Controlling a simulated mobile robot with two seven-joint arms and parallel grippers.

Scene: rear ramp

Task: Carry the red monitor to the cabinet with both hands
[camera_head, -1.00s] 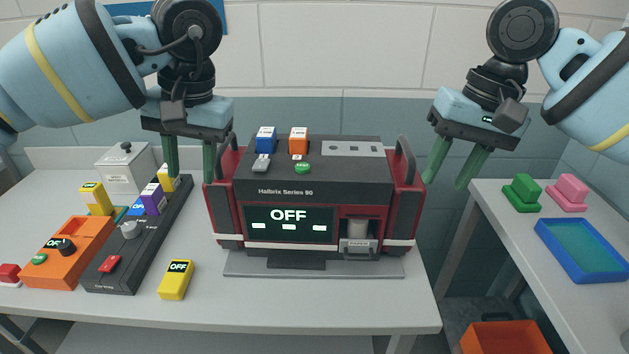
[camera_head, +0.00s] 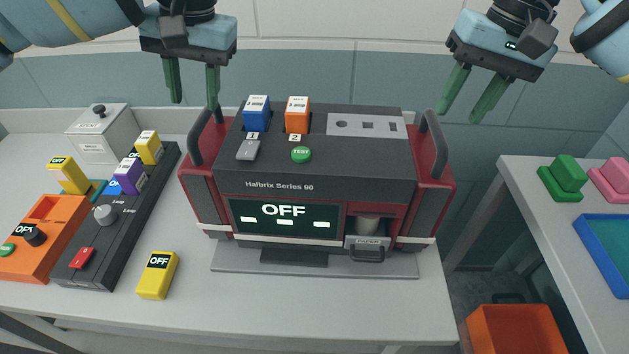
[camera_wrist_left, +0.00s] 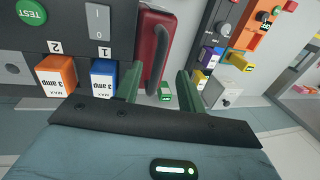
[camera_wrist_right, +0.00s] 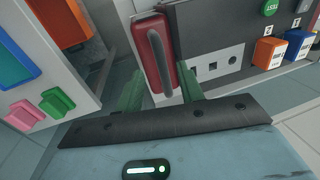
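The red monitor (camera_head: 305,185) stands upright on the table, with red sides, a dark middle and a screen reading OFF. Its left handle (camera_head: 194,142) and right handle (camera_head: 434,140) rise from the sides. My left gripper (camera_head: 192,104) is open and empty by the left handle's top; in the left wrist view the handle (camera_wrist_left: 156,60) appears between and beyond the fingers. My right gripper (camera_head: 458,116) is open and empty near the right handle's top; in the right wrist view that handle (camera_wrist_right: 157,50) lies beyond the finger gap. I cannot make out a cabinet.
A black panel (camera_head: 125,215), an orange unit (camera_head: 45,225) and a yellow block (camera_head: 158,276) stand left of the monitor on the white table (camera_head: 215,310). A gap separates it from a right-hand table (camera_head: 545,215) holding a blue tray (camera_head: 596,265). An orange bin (camera_head: 515,330) stands below.

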